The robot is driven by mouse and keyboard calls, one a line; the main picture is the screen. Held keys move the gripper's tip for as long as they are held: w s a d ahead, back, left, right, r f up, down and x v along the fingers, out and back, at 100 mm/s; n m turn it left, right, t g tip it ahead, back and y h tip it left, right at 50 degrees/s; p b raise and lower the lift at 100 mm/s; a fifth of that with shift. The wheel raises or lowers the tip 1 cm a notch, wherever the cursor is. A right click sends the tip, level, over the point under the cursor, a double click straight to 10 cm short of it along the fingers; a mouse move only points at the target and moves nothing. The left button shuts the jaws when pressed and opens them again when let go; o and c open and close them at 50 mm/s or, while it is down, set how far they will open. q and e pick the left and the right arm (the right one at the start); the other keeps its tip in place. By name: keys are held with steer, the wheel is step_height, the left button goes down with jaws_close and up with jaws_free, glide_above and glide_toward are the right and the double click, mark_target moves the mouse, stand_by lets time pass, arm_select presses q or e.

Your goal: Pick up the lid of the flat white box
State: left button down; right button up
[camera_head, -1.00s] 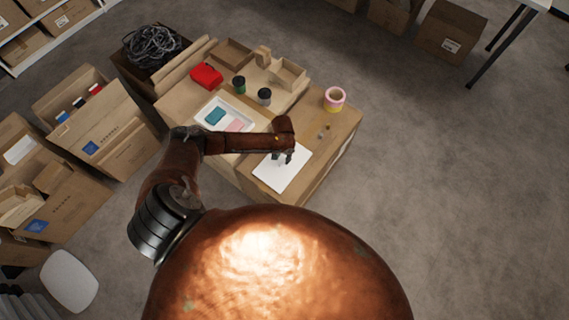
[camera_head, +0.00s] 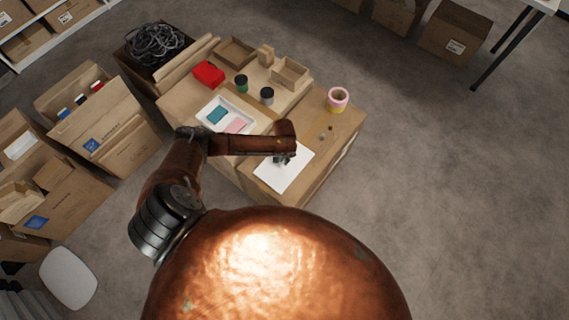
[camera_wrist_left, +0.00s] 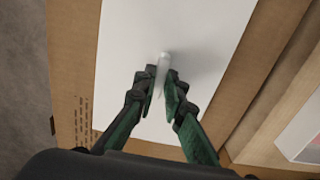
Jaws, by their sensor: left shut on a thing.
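The white lid (camera_head: 294,172) lies on a brown carton top, below and right of an open flat white box (camera_head: 202,119). The box holds a blue item (camera_head: 217,114) and a pink item (camera_head: 236,126). My left gripper (camera_head: 283,160) is over the lid. In the left wrist view the fingers of my left gripper (camera_wrist_left: 164,85) are shut on a small pale knob (camera_wrist_left: 164,59) on the white lid (camera_wrist_left: 210,40). The knob's lower part is hidden between the fingers. I cannot see a gap under the lid. My right gripper is not in view.
A pink and yellow tape roll (camera_head: 338,99) stands at the carton's right. Two dark-topped jars (camera_head: 241,84) (camera_head: 267,96), a red item (camera_head: 208,73) and small cardboard trays (camera_head: 289,73) are further back. Open cartons (camera_head: 105,125) stand at left.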

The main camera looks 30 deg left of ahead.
arm_select(q)
steer(key=shift+r, duration=0.15)
steer(key=shift+r, duration=0.3)
step_height(320, 180, up, 2)
steer(key=shift+r+p, duration=0.15)
steer(key=shift+p, duration=0.5)
steer(key=s+d+r+p, duration=0.2)
steer(key=s+r+p, duration=0.3)
steer(key=s+r, duration=0.4)
steer(key=s, duration=0.4)
steer(key=shift+s+d+r+p, duration=0.3)
steer(key=shift+s+d+r, duration=0.05)
steer(key=shift+d+r, duration=0.05)
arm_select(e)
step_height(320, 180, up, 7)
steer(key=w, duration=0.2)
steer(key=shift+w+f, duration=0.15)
